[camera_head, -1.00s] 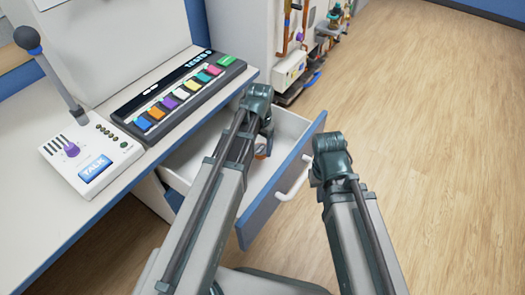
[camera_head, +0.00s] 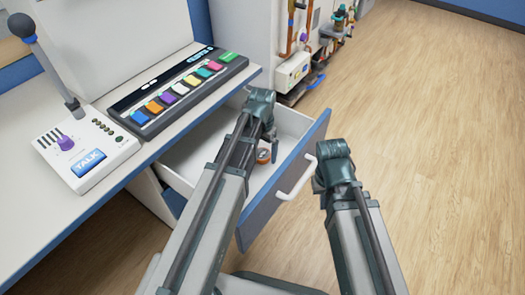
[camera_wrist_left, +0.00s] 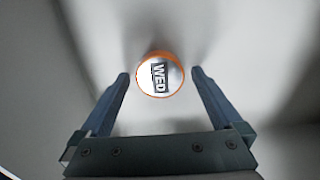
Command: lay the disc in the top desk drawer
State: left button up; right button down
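The disc (camera_wrist_left: 160,76) has an orange rim and a white face marked "WED". It lies inside the open top desk drawer (camera_head: 292,123), and in the head view the disc (camera_head: 263,156) shows near the drawer's front panel. My left gripper (camera_wrist_left: 160,73) is open above the drawer floor, with a finger on each side of the disc and a gap at both sides. In the head view, my left arm hides part of the drawer. My right arm is outside the drawer, right of its front; its gripper fingers cannot be seen.
The drawer's blue-edged front with a white handle (camera_head: 297,178) stands between my arms. On the desk are a keypad with coloured keys (camera_head: 180,90) and a white talk console with a microphone (camera_head: 105,140). Open wooden floor (camera_head: 440,150) lies to the right.

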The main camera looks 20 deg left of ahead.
aim_at(262, 154)
pick_arm(q)
jog(key=shift+r, duration=0.15)
pick_arm(e)
jog(key=shift+r, duration=0.1)
pick_arm(q)
notch_tip(262, 154, up, 12)
jog(key=p, duration=1.2)
pick_arm(e)
notch_tip(262, 154, up, 12)
pick_arm(q)
jog(key=shift+r, duration=0.1)
pick_arm(e)
jog(key=shift+r, duration=0.1)
